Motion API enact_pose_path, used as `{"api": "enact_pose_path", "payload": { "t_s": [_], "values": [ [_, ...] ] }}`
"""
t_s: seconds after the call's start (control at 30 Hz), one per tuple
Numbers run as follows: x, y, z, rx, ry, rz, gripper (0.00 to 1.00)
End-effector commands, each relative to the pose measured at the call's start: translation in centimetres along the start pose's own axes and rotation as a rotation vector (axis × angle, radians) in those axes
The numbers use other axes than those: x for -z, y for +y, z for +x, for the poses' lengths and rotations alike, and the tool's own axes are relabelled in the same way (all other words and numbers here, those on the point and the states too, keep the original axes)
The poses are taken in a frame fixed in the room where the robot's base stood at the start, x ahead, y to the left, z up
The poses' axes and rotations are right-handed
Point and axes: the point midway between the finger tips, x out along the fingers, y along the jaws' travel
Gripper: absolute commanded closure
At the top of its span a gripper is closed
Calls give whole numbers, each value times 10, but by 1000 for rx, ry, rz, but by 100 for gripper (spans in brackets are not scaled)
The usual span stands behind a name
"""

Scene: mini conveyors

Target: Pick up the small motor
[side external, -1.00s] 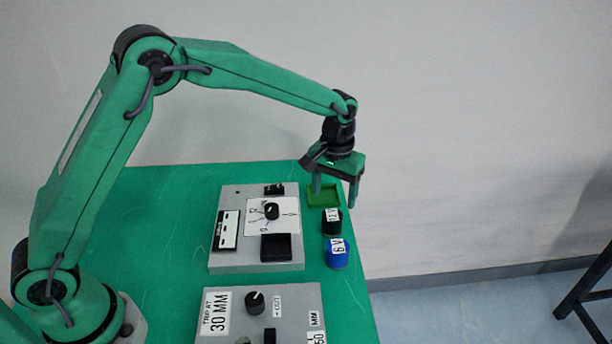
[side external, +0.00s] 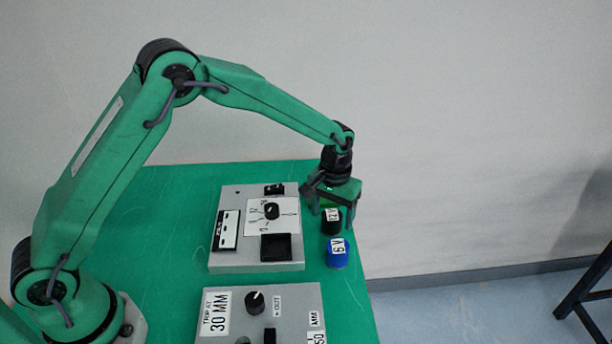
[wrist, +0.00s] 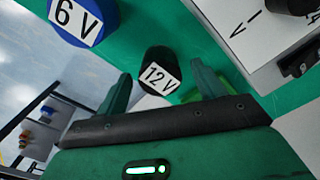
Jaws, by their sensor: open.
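Two short motor cylinders stand near the table's right edge. The black one marked 12 V (side external: 331,228) stands farther back; the blue one marked 6 V (side external: 337,258) stands in front of it. My gripper (side external: 337,220) is open, pointing down at the black motor, low beside its top. In the wrist view the black motor (wrist: 158,66) shows between the two spread fingers, and no grip on it is visible. The blue motor (wrist: 84,20) lies outside the fingers at the upper left.
A grey control box (side external: 226,262) with a knob and a black square recess stands left of the motors. A second grey box (side external: 290,296) is nearer the front.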

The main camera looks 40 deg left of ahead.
Motion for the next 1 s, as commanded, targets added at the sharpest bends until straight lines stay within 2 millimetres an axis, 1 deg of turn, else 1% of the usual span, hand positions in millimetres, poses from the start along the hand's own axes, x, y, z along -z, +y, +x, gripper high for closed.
{"api": "enact_pose_path", "payload": {
  "t_s": [0.03,0.1,0.2,0.67,0.7,0.77,0.8,0.97,1.0],
  "values": [
    [0,0,6,0,-1,0,31],
    [0,0,11,0,0,0,31],
    [0,0,14,0,0,0,31],
    [0,0,14,-1,1,0,31],
    [0,0,14,-1,1,0,35],
    [0,0,14,-1,1,0,47],
    [0,0,14,-1,1,0,55],
    [0,0,14,-1,1,0,86],
    [1,0,13,-1,3,0,87]
  ]
}}
